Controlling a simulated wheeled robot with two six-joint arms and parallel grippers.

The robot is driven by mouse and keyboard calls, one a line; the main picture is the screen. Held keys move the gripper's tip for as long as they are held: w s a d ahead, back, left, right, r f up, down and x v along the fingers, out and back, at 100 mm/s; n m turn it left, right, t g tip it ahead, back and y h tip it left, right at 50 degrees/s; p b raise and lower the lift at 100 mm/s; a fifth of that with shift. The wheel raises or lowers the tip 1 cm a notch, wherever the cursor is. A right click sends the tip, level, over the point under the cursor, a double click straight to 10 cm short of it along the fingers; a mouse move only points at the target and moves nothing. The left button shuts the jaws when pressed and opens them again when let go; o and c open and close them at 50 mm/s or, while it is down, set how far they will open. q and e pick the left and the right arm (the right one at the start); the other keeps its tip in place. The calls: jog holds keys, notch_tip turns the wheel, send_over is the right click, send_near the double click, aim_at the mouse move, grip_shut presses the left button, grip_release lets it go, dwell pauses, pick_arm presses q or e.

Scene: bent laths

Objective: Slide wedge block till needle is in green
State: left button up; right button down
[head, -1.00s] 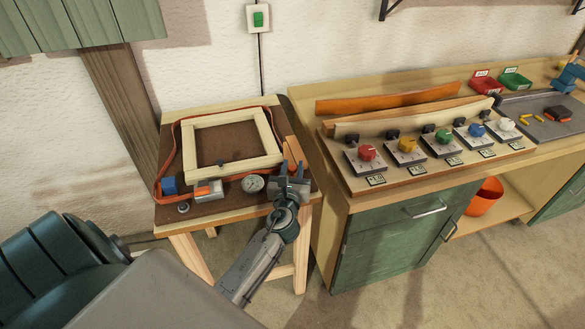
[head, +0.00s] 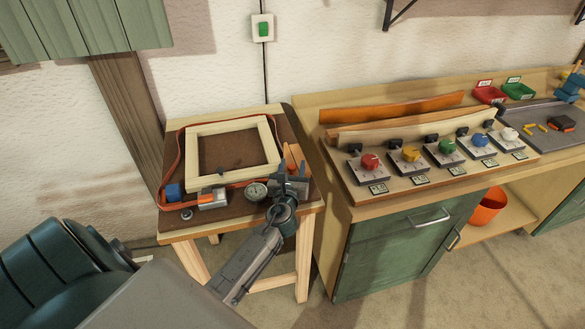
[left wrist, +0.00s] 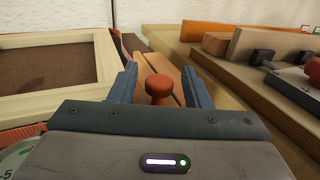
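Only a gauge edge shows in the left wrist view (left wrist: 14,160). My right gripper is out of view.
An orange strap (head: 181,152) runs around the frame, with a grey buckle (head: 212,199) and blue block (head: 175,191) at the front left. A longer bench with coloured knobs (head: 371,162) stands close on the right.

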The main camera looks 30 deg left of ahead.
pick_arm(q)
jog(key=shift+s+f, duration=0.15)
jog(key=shift+s, duration=0.05)
jog(key=b+v, duration=0.1)
jog(key=v, duration=0.8)
jog(key=shift+b, duration=0.35)
jog(key=shift+s+d, duration=0.35)
jog(key=shift+s, duration=0.25)
